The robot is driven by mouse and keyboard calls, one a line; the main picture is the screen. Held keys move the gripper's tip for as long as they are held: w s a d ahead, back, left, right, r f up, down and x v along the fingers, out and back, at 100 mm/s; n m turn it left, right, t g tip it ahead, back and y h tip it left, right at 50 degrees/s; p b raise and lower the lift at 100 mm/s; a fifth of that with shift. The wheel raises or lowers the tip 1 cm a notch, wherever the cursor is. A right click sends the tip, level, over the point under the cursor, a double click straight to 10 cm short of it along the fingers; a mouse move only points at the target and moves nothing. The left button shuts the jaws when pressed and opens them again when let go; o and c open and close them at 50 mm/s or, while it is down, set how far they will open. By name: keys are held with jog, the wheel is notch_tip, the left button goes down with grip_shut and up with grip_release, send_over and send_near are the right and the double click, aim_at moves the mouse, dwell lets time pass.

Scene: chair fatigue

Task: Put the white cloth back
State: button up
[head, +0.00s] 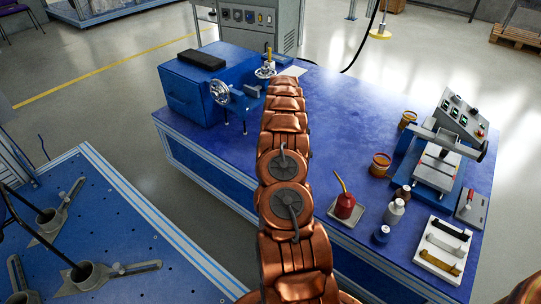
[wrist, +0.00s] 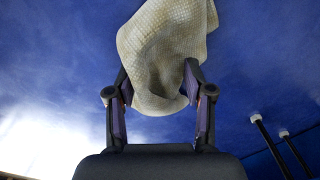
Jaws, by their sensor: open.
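The white cloth (wrist: 165,45) is a rumpled, off-white, waffle-textured piece. In the wrist view it fills the space at and beyond the fingertips, against a blue surface. My gripper (wrist: 156,72) is open, with one finger on each side of the cloth. The cloth covers part of the left fingertip; the right fingertip overlaps the cloth's edge. Contact cannot be told. In the head view my own arm hides the gripper. A small pale flat patch (head: 293,71) shows beside the arm's far end; I cannot tell whether it is the cloth.
The blue table (head: 345,110) holds a blue machine with a handwheel (head: 219,91) at the far left. A red oil can (head: 344,205), bottles, brown jars, a press (head: 437,165) and a white tray (head: 422,262) stand at the right. The table's middle right is clear.

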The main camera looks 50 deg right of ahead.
jog(key=s+d+r+p, duration=0.2)
jog(key=d+r, duration=0.1)
jog(key=r, duration=0.7)
jog(key=shift+s+d+p, duration=0.15)
jog(key=shift+s+p, duration=0.15)
jog(key=shift+s, duration=0.1)
jog(key=shift+w+a+f, duration=0.1)
jog(key=shift+a, duration=0.1)
jog(key=c, duration=0.5)
jog(key=shift+w+a+f, duration=0.15)
jog(key=shift+w+a, duration=0.05)
jog(key=shift+a, duration=0.2)
jog(key=shift+w+a+f, duration=0.15)
jog(key=shift+a, duration=0.25)
grip_shut()
jog(key=f, duration=0.1)
jog(key=a+f, duration=0.1)
jog(key=f, duration=0.1)
jog(key=shift+w+f, duration=0.2)
jog(key=shift+f, duration=0.05)
jog(key=shift+f, duration=0.1)
jog(key=shift+f+b, duration=0.45)
jog(key=shift+f, duration=2.55)
